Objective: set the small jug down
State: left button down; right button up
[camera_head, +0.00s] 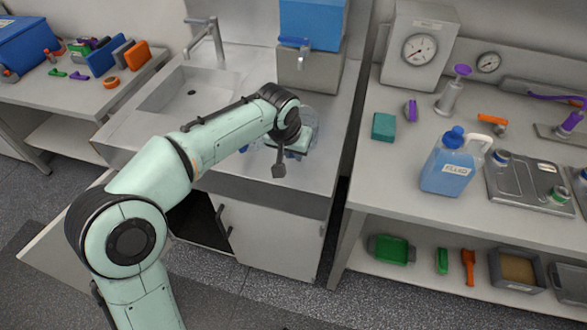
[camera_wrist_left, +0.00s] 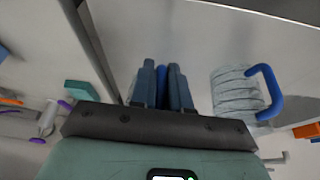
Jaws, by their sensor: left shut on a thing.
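My left gripper (camera_head: 290,151) is over the counter right of the sink. In the left wrist view its fingers (camera_wrist_left: 162,84) are shut on a narrow blue part (camera_wrist_left: 163,86), which looks like the small jug's handle. A clear body (camera_head: 309,114), seemingly the small jug, shows beside the gripper in the head view, mostly hidden. I cannot tell whether its base touches the counter. A second clear, ribbed jug (camera_wrist_left: 237,95) with a blue handle (camera_wrist_left: 268,92) stands apart from the fingers; in the head view the arm largely hides it. My right gripper is not in view.
The sink (camera_head: 183,92) with its tap (camera_head: 212,38) lies left of the gripper. A blue-topped dispenser (camera_head: 310,68) stands behind. The counter's front edge is close, and a gap separates it from the right bench (camera_head: 390,180), which holds a teal block (camera_head: 384,126) and a fluid bottle (camera_head: 448,165).

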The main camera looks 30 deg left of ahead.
pick_arm(q)
jog(key=shift+f+b, duration=0.45)
jog(key=shift+f, duration=2.35)
jog(key=shift+f, duration=0.1)
jog(key=c, duration=1.1)
grip_release()
jog(key=p+v, duration=0.1)
jog(key=v, duration=1.1)
jog(key=shift+p, duration=0.3)
